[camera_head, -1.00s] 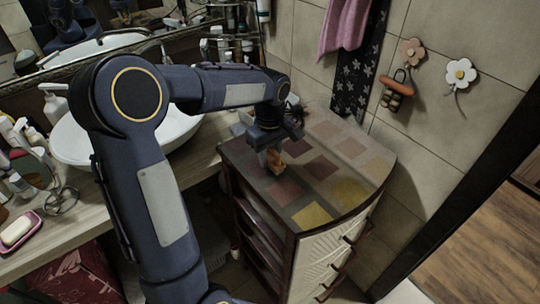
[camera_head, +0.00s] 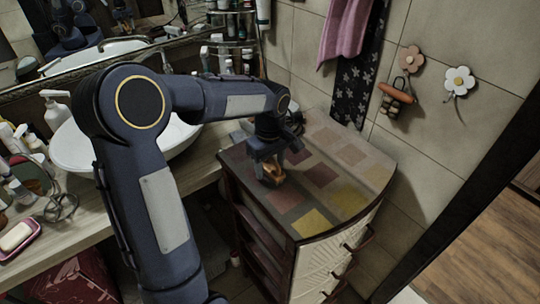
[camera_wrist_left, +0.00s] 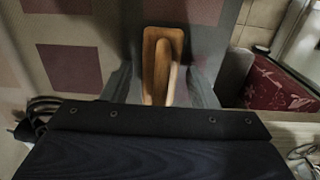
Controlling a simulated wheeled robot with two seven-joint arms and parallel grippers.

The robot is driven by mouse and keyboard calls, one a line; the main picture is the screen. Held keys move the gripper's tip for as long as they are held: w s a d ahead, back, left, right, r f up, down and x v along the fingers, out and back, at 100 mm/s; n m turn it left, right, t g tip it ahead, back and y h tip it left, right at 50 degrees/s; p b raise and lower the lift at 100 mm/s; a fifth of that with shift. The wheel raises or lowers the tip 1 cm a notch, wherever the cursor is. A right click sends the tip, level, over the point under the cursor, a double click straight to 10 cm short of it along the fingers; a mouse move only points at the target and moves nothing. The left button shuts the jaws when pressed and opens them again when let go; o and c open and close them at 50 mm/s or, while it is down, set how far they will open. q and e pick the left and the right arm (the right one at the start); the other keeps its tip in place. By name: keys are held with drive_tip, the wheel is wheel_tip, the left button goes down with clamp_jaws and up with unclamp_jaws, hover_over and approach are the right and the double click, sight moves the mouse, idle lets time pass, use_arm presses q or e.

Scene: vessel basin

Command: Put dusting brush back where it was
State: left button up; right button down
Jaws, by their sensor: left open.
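The dusting brush (camera_head: 271,176) lies on the patterned top of the small cabinet (camera_head: 340,170), near its left edge. Only its wooden part shows clearly. In the left wrist view the wooden brush (camera_wrist_left: 161,65) lies between the fingers, with its handle running lengthwise between them. My left gripper (camera_head: 268,165) points down over the brush; it also shows in the left wrist view (camera_wrist_left: 160,88). It is open, with a finger on each side of the brush and visible gaps. My right gripper is not in view.
A white basin (camera_head: 85,150) stands on the counter to the left, with bottles and a soap dish (camera_head: 18,236). Flower hooks (camera_head: 458,80) and a hanging item (camera_head: 395,98) are on the tiled wall. The cabinet top's right part is clear.

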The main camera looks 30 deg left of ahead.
sight(269, 168)
use_arm(q)
wheel_tip(269, 168, up, 12)
drive_tip(key=s+d+f+m+t+h, duration=0.1)
drive_tip(key=s+d+f+m+t, duration=0.1)
drive_tip(key=s+m, duration=0.2)
drive_tip(key=s+d+f+m+t+h, duration=0.1)
drive_tip(key=s+d+f+m, duration=0.1)
drive_tip(key=s, duration=0.9)
drive_tip(key=s+d+f+m+t+h, duration=0.1)
drive_tip(key=s+d+f+m+t, duration=0.1)
drive_tip(key=s+m, duration=0.4)
drive_tip(key=shift+s+d+f+t+h, duration=0.2)
drive_tip(key=shift+s+d+t+h, duration=0.15)
drive_tip(key=shift+s+d, duration=0.45)
drive_tip(key=shift+w+d, duration=0.1)
drive_tip(key=shift+w, duration=0.05)
